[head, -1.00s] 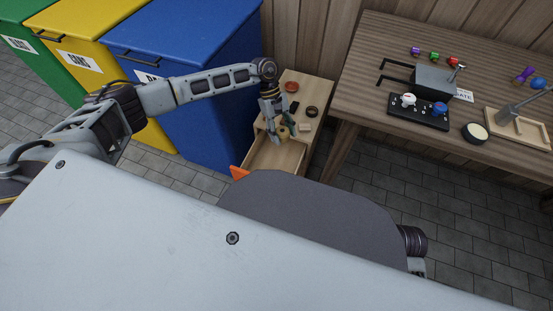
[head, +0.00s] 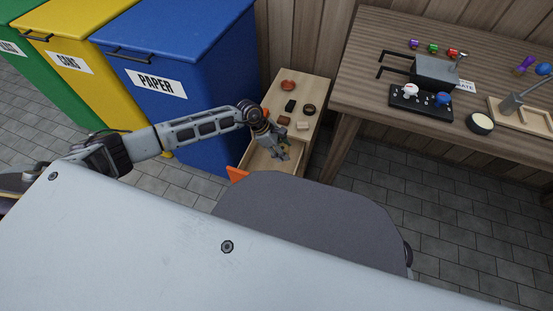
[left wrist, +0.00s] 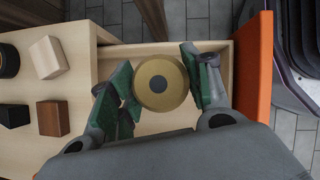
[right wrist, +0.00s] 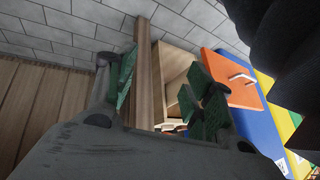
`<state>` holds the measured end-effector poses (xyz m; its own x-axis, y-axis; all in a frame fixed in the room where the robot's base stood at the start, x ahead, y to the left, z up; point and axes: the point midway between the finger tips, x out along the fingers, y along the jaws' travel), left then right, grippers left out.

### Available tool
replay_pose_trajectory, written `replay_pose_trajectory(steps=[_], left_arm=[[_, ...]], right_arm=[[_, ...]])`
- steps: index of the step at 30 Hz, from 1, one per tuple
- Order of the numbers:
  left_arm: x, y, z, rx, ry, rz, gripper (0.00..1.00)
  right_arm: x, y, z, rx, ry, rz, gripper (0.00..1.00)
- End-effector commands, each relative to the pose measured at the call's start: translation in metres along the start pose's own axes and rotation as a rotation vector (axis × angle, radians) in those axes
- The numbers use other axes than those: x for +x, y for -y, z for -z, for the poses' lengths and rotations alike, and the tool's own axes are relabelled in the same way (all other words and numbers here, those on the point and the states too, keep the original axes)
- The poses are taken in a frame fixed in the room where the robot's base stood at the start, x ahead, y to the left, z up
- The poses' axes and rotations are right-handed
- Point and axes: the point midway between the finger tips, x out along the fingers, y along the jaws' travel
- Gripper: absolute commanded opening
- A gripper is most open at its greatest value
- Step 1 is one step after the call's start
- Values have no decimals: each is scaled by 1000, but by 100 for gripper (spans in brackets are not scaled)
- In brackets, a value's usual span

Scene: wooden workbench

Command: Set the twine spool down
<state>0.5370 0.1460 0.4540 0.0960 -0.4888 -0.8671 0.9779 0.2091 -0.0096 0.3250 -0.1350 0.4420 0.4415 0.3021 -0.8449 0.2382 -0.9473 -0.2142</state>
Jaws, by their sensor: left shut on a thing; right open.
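The twine spool (left wrist: 151,97) is a tan round thing with a dark centre. My left gripper (head: 284,151) is shut on it, with one green-padded finger on each side in the left wrist view. The gripper holds the spool over the open drawer (head: 259,163), whose pale floor and orange front (left wrist: 262,70) show in the left wrist view. I cannot tell the gap between spool and drawer floor. In the head view the gripper mostly hides the spool. My right gripper (right wrist: 162,88) is open and empty in the right wrist view.
The cabinet top (head: 292,139) behind the drawer holds a red dish (head: 288,85), a black block (head: 290,105), a dark ring (head: 309,110), a brown block (head: 284,120) and a pale block (head: 302,125). A blue bin (head: 205,100) stands left, a workbench (head: 365,110) right.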

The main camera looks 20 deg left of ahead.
Motion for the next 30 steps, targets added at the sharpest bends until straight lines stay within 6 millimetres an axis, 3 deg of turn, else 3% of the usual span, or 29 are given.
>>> replay_pose_trajectory(steps=[15,30], left_arm=[[39,0,20,-263,4,-149,20],[42,0,22,-302,3,-173,20]], right_arm=[[36,-3,-15,37,-82,30,52],[40,-3,-16,43,-97,35,52]])
